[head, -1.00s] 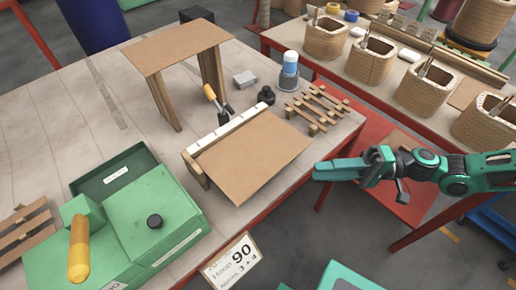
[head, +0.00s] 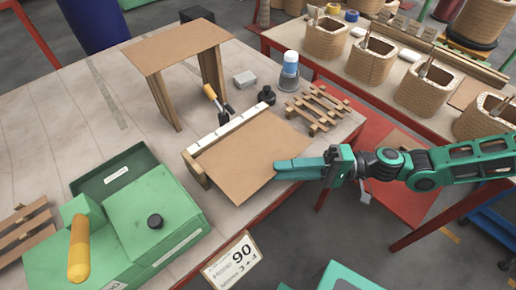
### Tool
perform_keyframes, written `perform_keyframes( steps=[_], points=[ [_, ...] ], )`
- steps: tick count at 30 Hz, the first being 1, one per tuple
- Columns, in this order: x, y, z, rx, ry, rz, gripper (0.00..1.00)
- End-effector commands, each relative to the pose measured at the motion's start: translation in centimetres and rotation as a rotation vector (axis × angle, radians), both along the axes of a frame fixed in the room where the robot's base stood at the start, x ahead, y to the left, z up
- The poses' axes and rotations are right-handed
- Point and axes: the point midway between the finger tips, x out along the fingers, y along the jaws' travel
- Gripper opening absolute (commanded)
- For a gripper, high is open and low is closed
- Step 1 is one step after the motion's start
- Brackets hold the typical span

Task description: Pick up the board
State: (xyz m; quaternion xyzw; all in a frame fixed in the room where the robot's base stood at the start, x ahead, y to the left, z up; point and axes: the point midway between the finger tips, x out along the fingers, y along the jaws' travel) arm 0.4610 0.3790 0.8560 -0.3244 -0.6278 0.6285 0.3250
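A flat brown board (head: 245,158) lies tilted on the table, its far-left side along a white-topped wooden strip (head: 223,136) and its near-right side toward the table's front edge. My green gripper (head: 277,170) comes in from the right, with its fingertips at the board's right edge. The fingers look close together from this side, and I cannot tell whether the board's edge is between them or below them. A second brown panel (head: 177,46) stands on wooden legs like a small bench behind it.
A green machine with a yellow handle (head: 78,250) stands at the front left.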

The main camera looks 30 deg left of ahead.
Motion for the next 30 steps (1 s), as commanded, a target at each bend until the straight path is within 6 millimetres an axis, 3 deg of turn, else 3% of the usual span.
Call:
perform_keyframes(
  steps=[11, 12, 15, 30],
  points=[
    [-0.62, 0.87, 0.01, 0.001, -0.001, 0.000, 0.24],
    [-0.61, 0.86, 0.01, 0.000, 0.000, -0.001, 0.22],
    [-0.61, 0.86, 0.01, 0.001, -0.001, -0.001, 0.00],
    [-0.57, 0.82, -0.08, -0.002, 0.000, -0.001, 0.00]
  ],
)
